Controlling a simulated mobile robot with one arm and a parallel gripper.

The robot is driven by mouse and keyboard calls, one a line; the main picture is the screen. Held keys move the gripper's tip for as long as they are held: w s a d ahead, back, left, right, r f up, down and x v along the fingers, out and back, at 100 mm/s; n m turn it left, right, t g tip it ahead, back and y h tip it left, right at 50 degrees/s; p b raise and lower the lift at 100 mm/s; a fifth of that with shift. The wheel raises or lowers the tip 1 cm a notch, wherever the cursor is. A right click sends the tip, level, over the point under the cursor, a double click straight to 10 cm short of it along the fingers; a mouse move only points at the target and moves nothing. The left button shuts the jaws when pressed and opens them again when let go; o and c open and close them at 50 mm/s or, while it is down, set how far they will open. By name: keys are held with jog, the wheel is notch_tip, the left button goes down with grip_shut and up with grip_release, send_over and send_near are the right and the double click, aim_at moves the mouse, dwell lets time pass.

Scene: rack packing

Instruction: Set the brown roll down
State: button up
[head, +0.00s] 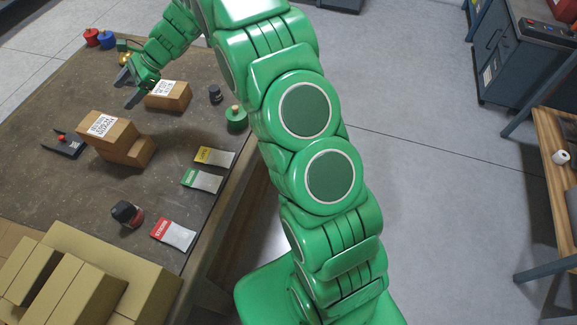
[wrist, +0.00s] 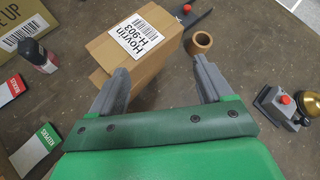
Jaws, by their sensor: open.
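The brown roll (wrist: 200,42) shows in the wrist view as a short ring with its open end up, just beyond the tip of the right finger. Whether that finger touches it I cannot tell. I cannot make the roll out in the head view. My gripper (wrist: 160,76) is open, its two grey fingers apart with nothing held between them. In the head view my gripper (head: 129,88) is over the far left part of the brown table (head: 40,195). A cardboard box with a white label (wrist: 118,50) lies beyond the left finger, beside the roll.
A tape dispenser (head: 62,146) lies left of stacked boxes (head: 107,128). Another box (head: 172,100) lies right of my gripper. Cards (head: 203,180) and a dark bottle (head: 127,213) lie nearer the front.

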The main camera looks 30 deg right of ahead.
jog(key=s+d+r+n+g+h, duration=0.15)
jog(key=s+d+r+n, duration=0.3)
jog(key=s, duration=0.75)
jog(key=s+d+r+n+h, duration=0.35)
jog(key=s+d, duration=0.25)
jog(key=s, duration=0.5)
jog(key=s+d+r+n+g+h, duration=0.1)
jog(key=s+d+r+n+h, duration=0.15)
jog(key=s+d+r, duration=0.65)
jog(key=s+d+f+n+h, duration=0.2)
jog(key=s+d, duration=0.1)
jog(key=s, duration=0.6)
jog(key=s+d+f+n+h, duration=0.1)
jog(key=s+d+f+n, duration=0.1)
jog(key=s, duration=0.8)
jog(key=shift+s+d+n+h, duration=0.2)
jog(key=shift+d+n+h, duration=0.2)
jog(key=shift+d, duration=0.45)
jog(key=shift+t, duration=0.25)
